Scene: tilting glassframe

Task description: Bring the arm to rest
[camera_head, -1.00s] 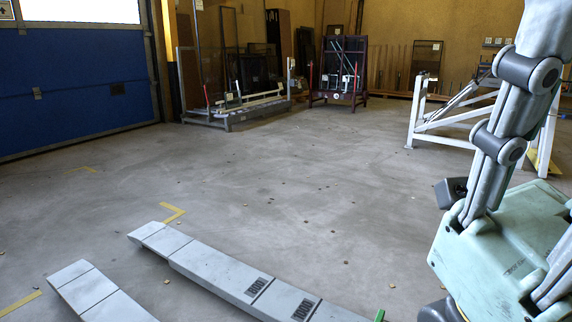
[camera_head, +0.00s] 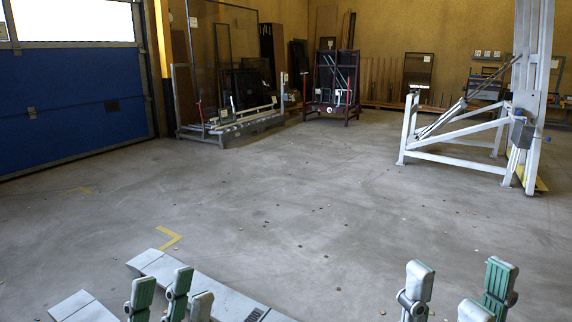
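My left gripper (camera_head: 170,288) shows at the bottom edge, left of centre, with its grey-green finger tips pointing up. The tips stand apart with nothing visible between them. My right gripper (camera_head: 458,285) shows at the bottom right, its fingers spread wide and empty. The palms and wrists of both are below the picture. Neither gripper is seen touching anything. A white tilting frame (camera_head: 455,160) stands on the floor farther back at the right, with a tall upright post and a slanted brace.
A rack with glass panes (camera_head: 230,120) and a dark red trolley (camera_head: 332,85) stand at the back wall. A blue door (camera_head: 70,100) is at the left. The grey concrete floor (camera_head: 270,190) between is open, with small specks and yellow tape marks (camera_head: 170,238).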

